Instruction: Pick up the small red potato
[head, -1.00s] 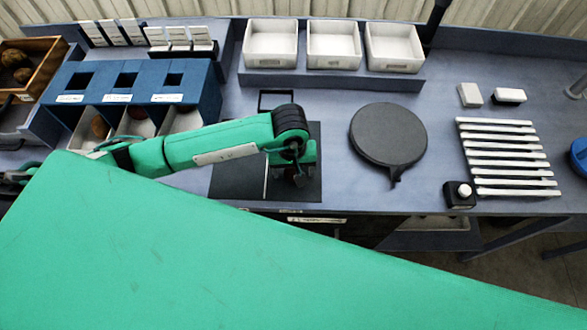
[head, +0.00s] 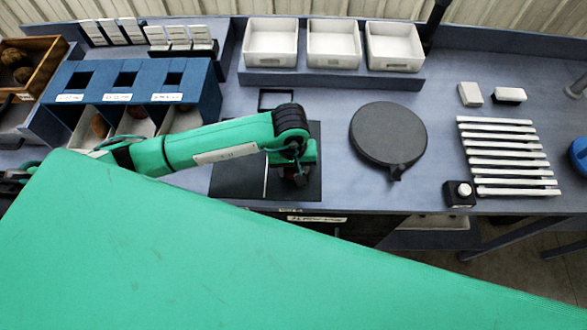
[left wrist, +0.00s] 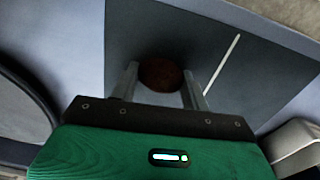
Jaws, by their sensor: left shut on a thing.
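The small red potato (left wrist: 160,75) is dark reddish brown and sits between the two fingers of my left gripper (left wrist: 160,85) in the left wrist view. The fingers touch it on both sides, over a black mat (left wrist: 135,40) with a thin white line. In the head view my left gripper (head: 297,177) points down at the right part of this mat (head: 235,180), and the potato is mostly hidden under it. I cannot tell whether the potato still touches the mat. My right gripper is not in view.
A blue sorter (head: 205,85) with white bins holding potatoes stands at left. A wooden crate (head: 47,70) with potatoes is at far left. Three white trays (head: 270,42) stand at the back. A round dark disc (head: 388,133) and white slats (head: 505,155) lie to the right.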

